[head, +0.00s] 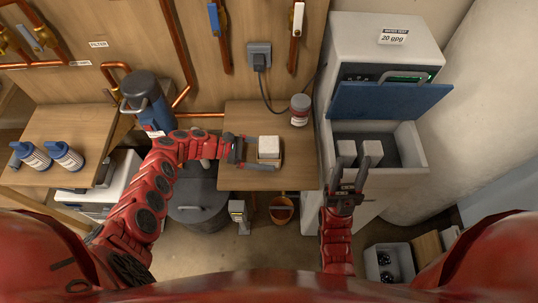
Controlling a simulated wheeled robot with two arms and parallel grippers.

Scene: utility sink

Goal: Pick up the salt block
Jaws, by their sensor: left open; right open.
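A pale salt block (268,142) sits on a small brown base on the wooden table. My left gripper (258,152) reaches in from the left with its fingers open around or just above the block; contact cannot be made out. Two more pale blocks, one on the left (347,148) and one on the right (372,149), stand in the open bin of the grey softener cabinet (408,150). My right gripper (351,168) is open and points up the picture at the bin's front edge, just below these blocks. Its fingers partly overlap the bin wall.
The cabinet's blue lid (388,101) is raised. A blue filter housing (147,100) is behind my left arm. A copper-coloured bucket (282,211) and grey lidded bin (198,211) stand on the floor.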

